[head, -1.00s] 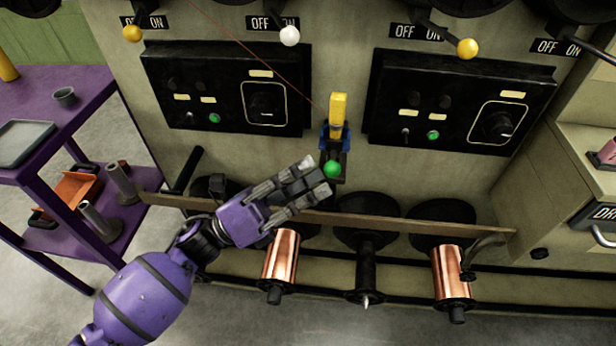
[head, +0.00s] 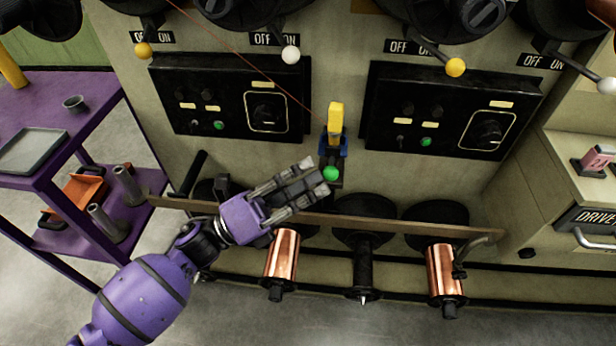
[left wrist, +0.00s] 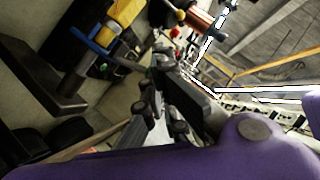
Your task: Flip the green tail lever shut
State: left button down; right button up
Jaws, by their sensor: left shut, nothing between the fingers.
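The green ball knob of the tail lever (head: 330,173) sits at the bottom of a small fixture with a yellow block (head: 336,117) and a blue bracket, on the machine's front between two black panels. My left gripper (head: 322,182) is shut and empty. Its fingertips are right beside the green knob, at its lower left; I cannot tell whether they touch. In the left wrist view, the yellow block (left wrist: 126,12) and blue bracket (left wrist: 95,40) show at upper left, near my dark fingers (left wrist: 158,85). The knob is not clear there. My right gripper is not in view.
A long bar (head: 400,224) crosses just below my gripper. Copper spools (head: 281,258) (head: 441,272) and a bare black spindle (head: 364,262) stick out beneath it. Levers with yellow and white knobs (head: 290,55) hang above. A purple cart (head: 70,100) stands at left.

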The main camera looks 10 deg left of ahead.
pick_arm(q)
jog(key=r+n+y+p, duration=0.1)
jog(key=p, duration=0.1)
jog(key=w+r+n+p, duration=0.1)
jog(key=n+p, duration=0.1)
jog(key=r+n+y+p, duration=0.1)
jog(key=p, duration=0.1)
jog(key=shift+w+n+t+y+p, duration=0.25)
jog(key=shift+n+t+y+p, duration=0.05)
jog(key=shift+n, duration=0.1)
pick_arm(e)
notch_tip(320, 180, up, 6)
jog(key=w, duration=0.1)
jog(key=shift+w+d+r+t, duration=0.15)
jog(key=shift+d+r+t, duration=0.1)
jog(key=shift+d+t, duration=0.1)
pick_arm(q)
jog(key=shift+a+f, duration=0.1)
